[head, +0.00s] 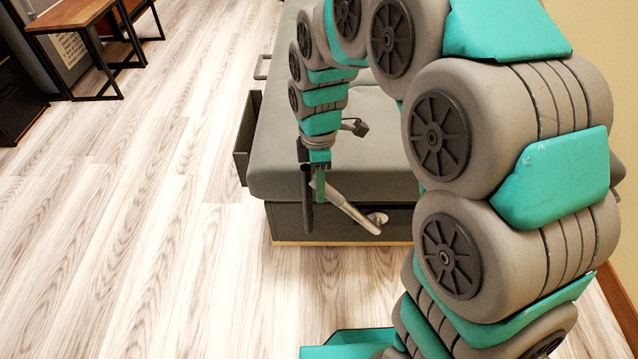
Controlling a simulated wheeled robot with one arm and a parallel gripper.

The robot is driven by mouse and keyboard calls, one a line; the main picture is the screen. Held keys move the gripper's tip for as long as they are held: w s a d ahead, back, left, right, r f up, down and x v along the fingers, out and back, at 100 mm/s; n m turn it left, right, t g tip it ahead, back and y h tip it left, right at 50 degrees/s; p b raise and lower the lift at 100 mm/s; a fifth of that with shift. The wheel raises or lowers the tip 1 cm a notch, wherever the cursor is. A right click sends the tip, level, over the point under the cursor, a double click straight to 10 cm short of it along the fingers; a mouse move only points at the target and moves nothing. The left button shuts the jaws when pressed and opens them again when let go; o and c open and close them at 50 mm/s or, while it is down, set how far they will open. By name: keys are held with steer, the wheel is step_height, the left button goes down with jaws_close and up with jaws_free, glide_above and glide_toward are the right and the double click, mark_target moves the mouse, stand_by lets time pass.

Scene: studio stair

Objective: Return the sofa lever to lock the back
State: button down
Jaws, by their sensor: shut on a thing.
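The grey sofa (285,177) stands in the middle of the head view, with its seat cushion facing up. A light metal lever (350,211) sticks out from the sofa's dark front base, slanting up and left from a round pivot (378,218) near the right. My gripper (313,194) points down in front of the sofa and is shut on the lever's upper left end. The exact contact between the fingers and the lever is partly hidden. My arm covers much of the sofa's right and far parts, so I cannot tell how its back stands.
A dark open drawer or panel (245,140) juts from the sofa's left side, with a small handle (262,68) farther back. A wooden table (70,16) with black legs stands at the far left. The pale wood floor (130,230) left of the sofa is clear. A yellowish wall (610,70) closes the right side.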

steer(key=shift+d+r, duration=0.1)
steer(key=shift+d+r+y, duration=0.3)
steer(key=shift+d, duration=0.05)
steer(key=d+r+y+b, duration=0.2)
steer(key=d+y, duration=0.1)
steer(key=d, duration=0.4)
steer(key=d+r+y+b, duration=0.2)
steer(key=d+y, duration=0.2)
steer(key=d, duration=0.3)
steer(key=shift+s+d+r+b, duration=0.25)
steer(key=shift+d+b, duration=0.05)
steer(key=shift+b, duration=0.1)
steer(key=c, duration=0.6)
jaws_free()
steer(key=shift+r, duration=0.1)
steer(key=p+v, duration=0.1)
steer(key=v, duration=0.6)
steer(key=shift+s+d+r, duration=0.1)
steer(key=shift+d+r, duration=0.1)
steer(key=shift+d, duration=0.15)
